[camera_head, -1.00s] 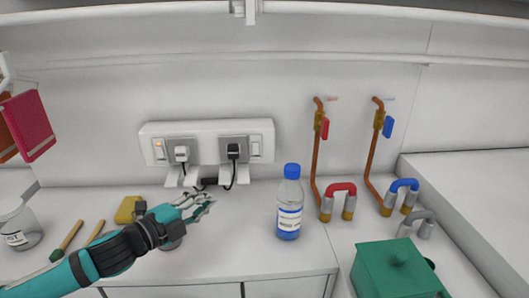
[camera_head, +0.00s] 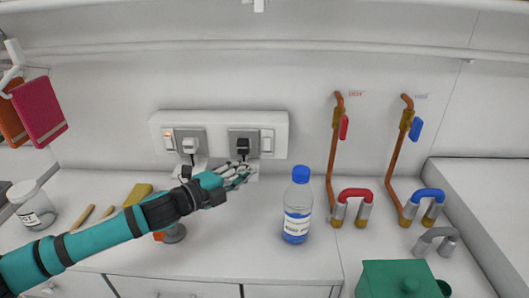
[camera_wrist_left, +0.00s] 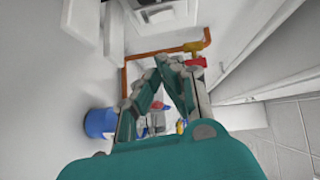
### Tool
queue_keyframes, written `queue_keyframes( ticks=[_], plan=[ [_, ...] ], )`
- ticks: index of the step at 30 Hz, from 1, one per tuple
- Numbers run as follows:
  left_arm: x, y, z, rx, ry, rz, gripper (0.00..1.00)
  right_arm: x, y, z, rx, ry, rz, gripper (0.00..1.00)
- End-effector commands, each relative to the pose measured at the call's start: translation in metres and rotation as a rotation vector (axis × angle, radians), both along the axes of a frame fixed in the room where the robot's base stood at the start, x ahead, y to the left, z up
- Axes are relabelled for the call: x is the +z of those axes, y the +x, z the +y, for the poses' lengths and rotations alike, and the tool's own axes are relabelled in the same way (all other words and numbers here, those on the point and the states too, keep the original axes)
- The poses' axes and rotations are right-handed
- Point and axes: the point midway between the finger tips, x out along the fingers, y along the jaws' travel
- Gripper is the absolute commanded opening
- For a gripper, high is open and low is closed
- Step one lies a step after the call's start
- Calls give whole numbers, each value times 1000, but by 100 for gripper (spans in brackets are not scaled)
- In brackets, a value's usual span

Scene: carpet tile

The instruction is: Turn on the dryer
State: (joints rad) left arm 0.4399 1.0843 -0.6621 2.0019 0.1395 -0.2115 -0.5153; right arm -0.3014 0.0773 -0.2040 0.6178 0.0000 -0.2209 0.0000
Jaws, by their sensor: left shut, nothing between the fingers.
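A white wall socket panel (camera_head: 219,123) holds two sockets. The left switch (camera_head: 168,139) shows an orange light; the right switch (camera_head: 267,140) shows none. A white plug (camera_head: 190,146) sits in the left socket and a black plug (camera_head: 243,145) in the right one. I cannot tell a dryer for certain. My left gripper (camera_head: 243,176) is shut and empty, just below the black plug and to the lower left of the right switch. In the left wrist view its fingers (camera_wrist_left: 166,64) meet at the tips. My right gripper is not in view.
A blue-capped bottle (camera_head: 297,212) stands right of my left gripper. Further right are red-handled (camera_head: 354,196) and blue-handled (camera_head: 426,196) taps and a green box (camera_head: 395,280). A yellow sponge (camera_head: 138,194) and a jar (camera_head: 32,207) are at left.

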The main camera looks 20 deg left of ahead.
Motion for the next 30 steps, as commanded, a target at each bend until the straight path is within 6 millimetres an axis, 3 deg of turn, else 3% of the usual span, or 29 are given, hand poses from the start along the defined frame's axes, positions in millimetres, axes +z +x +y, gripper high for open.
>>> queue_keyframes(
  ticks=[3, 8, 15, 30],
  plan=[
    [5, 25, -14, 0, -6, -2, 0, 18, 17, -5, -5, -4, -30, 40],
    [0, 55, -32, -1, -2, -1, 0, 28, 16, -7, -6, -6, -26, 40],
    [-6, 85, -23, 1, 1, 0, 0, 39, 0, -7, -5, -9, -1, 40],
    [-10, 93, -20, -1, 1, -1, 0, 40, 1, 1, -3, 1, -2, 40]
  ],
)
